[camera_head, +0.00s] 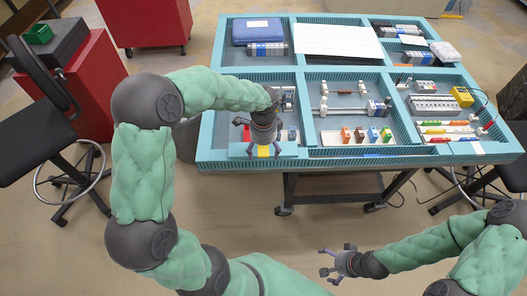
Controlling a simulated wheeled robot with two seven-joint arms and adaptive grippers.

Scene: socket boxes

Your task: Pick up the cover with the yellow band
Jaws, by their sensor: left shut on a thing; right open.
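My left gripper (263,137) reaches down over the near left part of the teal table. It is shut on the cover with the yellow band (263,152), whose yellow part shows just below the fingers. The gripper hides much of the cover, and I cannot tell whether it is lifted clear of the table. My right gripper (337,262) is open and empty, low in front of the table and away from it.
The teal table (340,72) is split by raised walls into compartments. They hold a blue case (257,31), a white sheet (338,41), small coloured blocks (366,134) and tools (445,129). Floor before the table is open.

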